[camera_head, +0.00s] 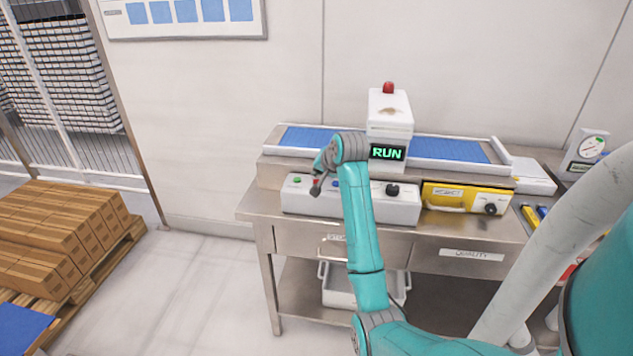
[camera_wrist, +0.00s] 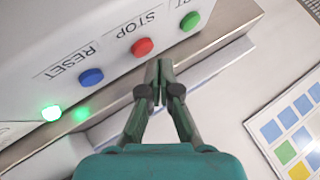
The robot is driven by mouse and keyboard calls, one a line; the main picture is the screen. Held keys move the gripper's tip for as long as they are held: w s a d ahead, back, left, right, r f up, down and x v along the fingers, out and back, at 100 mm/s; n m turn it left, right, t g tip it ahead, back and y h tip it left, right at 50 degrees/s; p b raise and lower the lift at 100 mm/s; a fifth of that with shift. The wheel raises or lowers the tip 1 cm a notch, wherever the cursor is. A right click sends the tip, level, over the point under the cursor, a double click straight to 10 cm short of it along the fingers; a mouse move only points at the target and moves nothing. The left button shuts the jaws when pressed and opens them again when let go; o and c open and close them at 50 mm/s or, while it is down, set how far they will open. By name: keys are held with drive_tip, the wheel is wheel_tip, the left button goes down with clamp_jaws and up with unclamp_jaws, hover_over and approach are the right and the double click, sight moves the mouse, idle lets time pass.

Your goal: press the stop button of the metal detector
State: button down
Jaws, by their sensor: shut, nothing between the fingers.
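The metal detector (camera_head: 390,118) stands on a steel bench, with its display (camera_head: 387,153) reading RUN. Its white control box (camera_head: 405,209) sits in front. In the wrist view, the red button (camera_wrist: 142,47) is labelled STOP. The blue button (camera_wrist: 91,76) is labelled RESET, and a green button (camera_wrist: 190,21) has a partly cut-off label. A lit green lamp (camera_wrist: 51,112) is at the left. My gripper (camera_wrist: 158,78) is shut and empty, its tips just below and right of the red button in the picture. I see no clear contact. In the head view my gripper (camera_head: 316,188) partly covers the buttons.
A blue conveyor belt (camera_head: 450,150) runs through the detector. A white bin (camera_head: 340,292) sits on the lower shelf. Cartons (camera_head: 50,240) on a pallet stand left; floor between is clear.

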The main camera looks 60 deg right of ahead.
drive_tip(key=shift+f, duration=0.3)
drive_tip(key=shift+f, duration=0.4)
idle(0.9)
drive_tip(key=shift+r, duration=0.8)
drive_tip(key=shift+r, duration=2.55)
drive_tip(key=shift+s+f, duration=0.1)
